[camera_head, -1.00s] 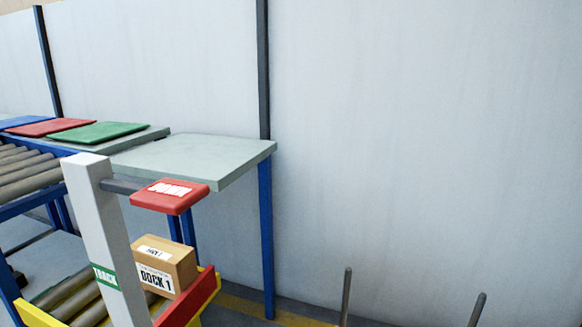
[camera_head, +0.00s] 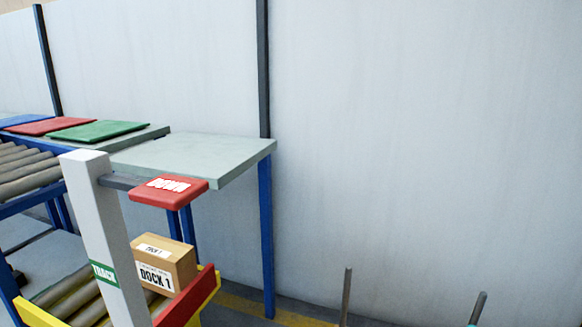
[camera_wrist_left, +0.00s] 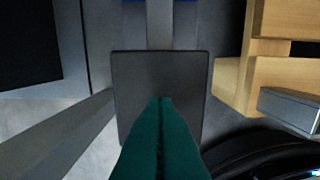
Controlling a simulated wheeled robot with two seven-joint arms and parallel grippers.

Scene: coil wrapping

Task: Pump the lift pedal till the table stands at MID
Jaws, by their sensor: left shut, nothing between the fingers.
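In the left wrist view my left gripper (camera_wrist_left: 160,100) is shut and empty, its teal fingers together. Its tips overlap a dark grey square plate (camera_wrist_left: 160,73), which looks like the lift pedal; I cannot tell if they touch. In the head view the lift table (camera_head: 188,306) shows in part at the lower left, with rollers and red and yellow rails. A carton (camera_head: 164,263) marked DOCK 1 sits on it. A white post (camera_head: 104,235) with a green TRACK label stands in front, carrying a red DOWN plate (camera_head: 168,193). No MID mark is visible.
A grey-topped table (camera_head: 205,154) with blue legs stands behind. Green (camera_head: 98,131) and red (camera_head: 42,126) pads lie on a bench beside a roller conveyor (camera_head: 25,175). A pale wall closes the back. Light wooden slats (camera_wrist_left: 285,20) lie right of the plate in the wrist view.

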